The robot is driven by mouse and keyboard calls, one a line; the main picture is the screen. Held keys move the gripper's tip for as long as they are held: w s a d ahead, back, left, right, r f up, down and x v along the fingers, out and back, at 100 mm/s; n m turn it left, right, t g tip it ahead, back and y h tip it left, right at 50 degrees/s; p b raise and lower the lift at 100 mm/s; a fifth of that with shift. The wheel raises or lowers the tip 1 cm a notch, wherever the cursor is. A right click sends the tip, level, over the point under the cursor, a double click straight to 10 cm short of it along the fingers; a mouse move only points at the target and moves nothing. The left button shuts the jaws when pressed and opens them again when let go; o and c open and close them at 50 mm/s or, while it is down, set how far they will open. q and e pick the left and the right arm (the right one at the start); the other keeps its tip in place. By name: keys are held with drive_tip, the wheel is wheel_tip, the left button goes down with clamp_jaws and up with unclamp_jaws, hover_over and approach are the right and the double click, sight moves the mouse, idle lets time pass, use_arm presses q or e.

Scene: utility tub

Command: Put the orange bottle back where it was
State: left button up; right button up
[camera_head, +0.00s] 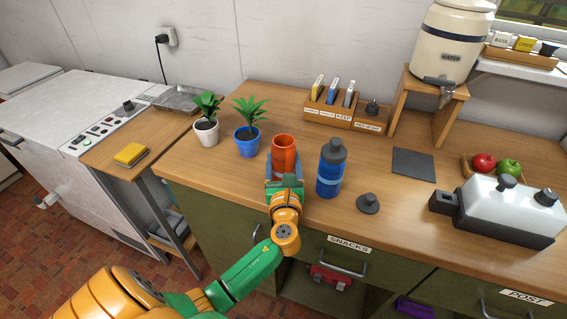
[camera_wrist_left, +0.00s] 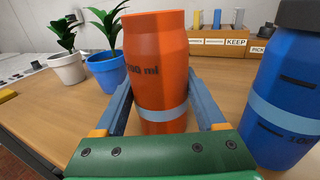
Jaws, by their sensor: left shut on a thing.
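The orange bottle (camera_head: 285,153) has no cap on it and stands upright over the wooden counter, left of the blue bottle. In the left wrist view the orange bottle (camera_wrist_left: 158,75) fills the middle, with a pale band low on it. My left gripper (camera_head: 284,178) is shut on it, one finger on each side. In the left wrist view the gripper (camera_wrist_left: 160,112) reaches in from below. Whether the bottle's base touches the counter is hidden by the gripper. My right gripper is not in view.
The blue bottle (camera_head: 331,170) stands close on the right, with a dark lid (camera_head: 368,203) beside it. Potted plants (camera_head: 247,140) stand left. A dark square mat (camera_head: 413,164) lies bare further right. A white appliance (camera_head: 505,208) occupies the right end.

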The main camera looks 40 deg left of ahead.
use_arm(q)
drive_tip(key=shift+f, duration=0.15)
drive_tip(key=o, duration=1.6)
drive_tip(key=shift+s+d+r, duration=0.15)
drive_tip(key=shift+r, duration=0.05)
drive_tip(key=b+v, duration=0.1)
drive_tip(key=v, duration=1)
drive_tip(key=shift+s+d, duration=0.2)
drive_tip(key=shift+s, duration=0.15)
